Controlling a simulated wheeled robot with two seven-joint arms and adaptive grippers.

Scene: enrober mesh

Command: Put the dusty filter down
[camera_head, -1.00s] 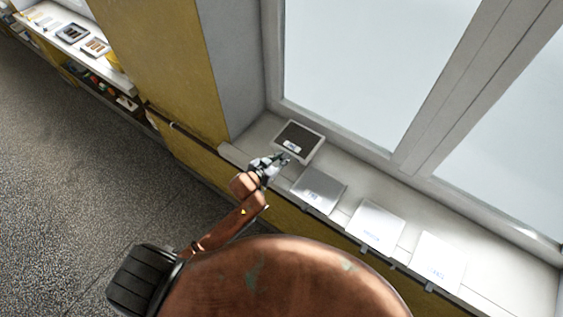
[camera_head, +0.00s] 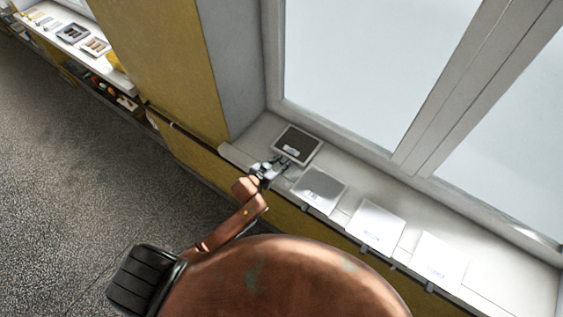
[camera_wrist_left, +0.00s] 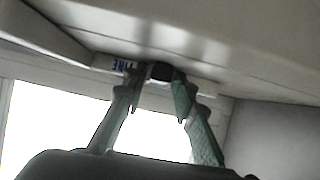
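The dusty filter (camera_head: 299,141), a dark square panel with a pale frame and a small white label, lies on the left end of the white window sill (camera_head: 262,131). My left gripper (camera_head: 277,162) is just in front of its near edge, with the fingers spread. In the left wrist view, my left gripper's fingertips (camera_wrist_left: 159,82) stand apart, with a small dark piece visible between them. An upside-down label reading "FINE" shows beside it. I cannot tell whether a finger still touches the filter. My right gripper is not in view.
A grey panel (camera_head: 318,190) and two white panels, (camera_head: 375,226) and (camera_head: 438,261), lie in a row along the sill to the right. The window frame (camera_head: 345,138) rises behind. A shelf (camera_head: 82,49) with small trays stands at the far left.

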